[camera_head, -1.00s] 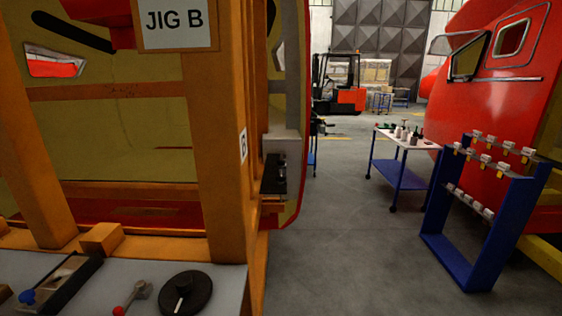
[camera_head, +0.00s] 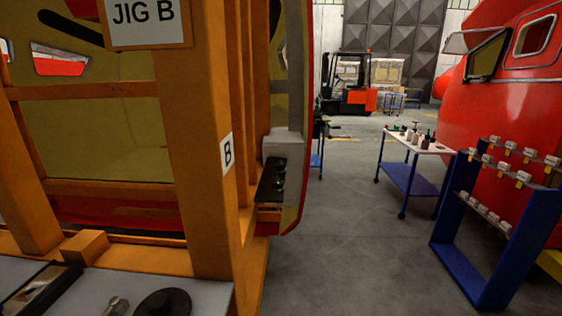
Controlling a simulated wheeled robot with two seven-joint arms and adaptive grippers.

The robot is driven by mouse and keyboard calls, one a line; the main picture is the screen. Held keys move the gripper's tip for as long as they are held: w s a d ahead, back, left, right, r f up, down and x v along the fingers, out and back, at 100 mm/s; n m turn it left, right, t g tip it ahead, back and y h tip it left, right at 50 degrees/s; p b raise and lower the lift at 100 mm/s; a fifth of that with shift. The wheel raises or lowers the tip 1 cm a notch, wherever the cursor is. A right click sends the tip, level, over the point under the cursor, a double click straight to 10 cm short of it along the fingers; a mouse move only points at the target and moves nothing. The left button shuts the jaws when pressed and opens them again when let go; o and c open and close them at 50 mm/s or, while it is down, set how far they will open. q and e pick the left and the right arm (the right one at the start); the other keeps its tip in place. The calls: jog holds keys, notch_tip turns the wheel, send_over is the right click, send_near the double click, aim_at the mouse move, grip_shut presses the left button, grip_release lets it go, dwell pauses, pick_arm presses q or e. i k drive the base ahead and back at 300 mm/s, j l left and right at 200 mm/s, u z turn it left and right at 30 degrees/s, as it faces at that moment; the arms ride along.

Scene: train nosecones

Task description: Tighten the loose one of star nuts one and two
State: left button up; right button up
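Jig B shows as a large orange frame (camera_head: 200,150) on the left, with a "JIG B" sign (camera_head: 143,12) and a small "B" label (camera_head: 227,152). On its right side a black plate (camera_head: 268,184) carries dark knobs (camera_head: 281,165). They may be the star nuts, but they are too small to tell which is loose. On the grey bench (camera_head: 205,292) at the lower left, a round black knob (camera_head: 165,303) is cut off by the bottom edge. Neither gripper is in view.
Clear grey floor (camera_head: 340,230) runs to the right of the jig. A white-topped trolley (camera_head: 420,145) and a blue rack (camera_head: 475,225) with several small parts stand at the right, before a red nosecone (camera_head: 490,110). A forklift (camera_head: 350,95) is at the back.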

aim_at(280, 169)
jog(key=i+l+u, duration=0.1)
jog(key=i+l, duration=0.25)
jog(key=i+l+u, duration=0.1)
jog(key=i+l, duration=0.2)
jog(key=l, duration=0.25)
